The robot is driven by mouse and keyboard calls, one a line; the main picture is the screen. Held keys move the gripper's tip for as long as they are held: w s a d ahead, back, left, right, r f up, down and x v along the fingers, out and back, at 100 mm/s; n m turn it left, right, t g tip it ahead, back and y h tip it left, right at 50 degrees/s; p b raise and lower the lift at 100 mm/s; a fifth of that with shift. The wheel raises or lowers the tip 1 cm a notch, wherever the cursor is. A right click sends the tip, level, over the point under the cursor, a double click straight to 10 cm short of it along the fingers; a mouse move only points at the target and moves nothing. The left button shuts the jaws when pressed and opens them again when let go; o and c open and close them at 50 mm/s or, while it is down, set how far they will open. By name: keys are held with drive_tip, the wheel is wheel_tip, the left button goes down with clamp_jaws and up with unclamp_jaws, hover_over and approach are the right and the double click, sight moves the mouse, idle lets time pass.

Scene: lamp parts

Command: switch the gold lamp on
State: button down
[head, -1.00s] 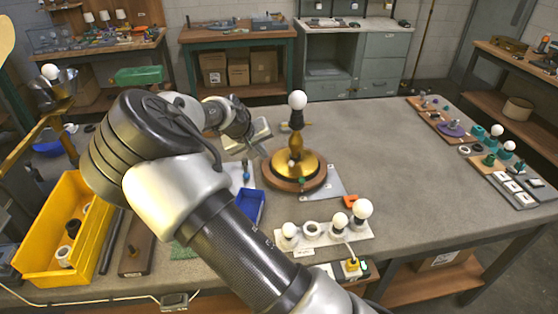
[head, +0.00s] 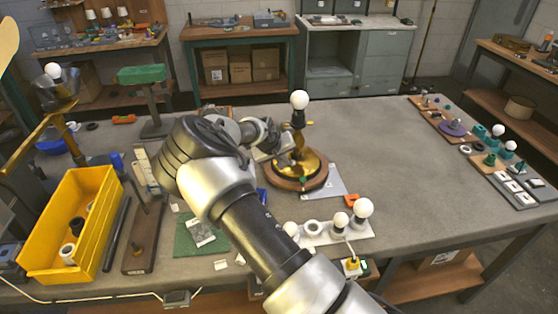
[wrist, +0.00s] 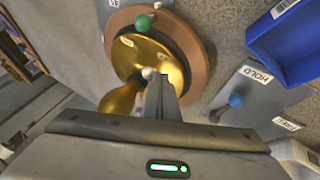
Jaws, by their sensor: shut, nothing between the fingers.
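The gold lamp (head: 314,170) stands upright on a round wooden base, with a black socket and a white bulb (head: 299,100) on top. I cannot tell whether the bulb is lit. In the wrist view the lamp's gold plate (wrist: 128,58) carries a small white knob (wrist: 148,73), and a green ball (wrist: 143,22) sits by the base's rim. My gripper (wrist: 160,84) is shut and empty, its fingertips close beside the white knob; contact is unclear. In the head view my gripper (head: 283,146) is at the lamp's left side, partly hidden by my arm.
A strip with several white bulbs (head: 363,208) lies in front of the lamp. A yellow bin (head: 40,232) stands at the left. In the wrist view a blue bin (wrist: 290,42) and a plate marked HOLD (wrist: 262,92) lie right of the lamp. The table's right middle is clear.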

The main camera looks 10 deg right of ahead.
drive_tip(key=shift+s+d+b, duration=0.1)
drive_tip(key=shift+b, duration=0.3)
drive_tip(key=shift+s+d+n, duration=0.1)
drive_tip(key=shift+n, duration=0.3)
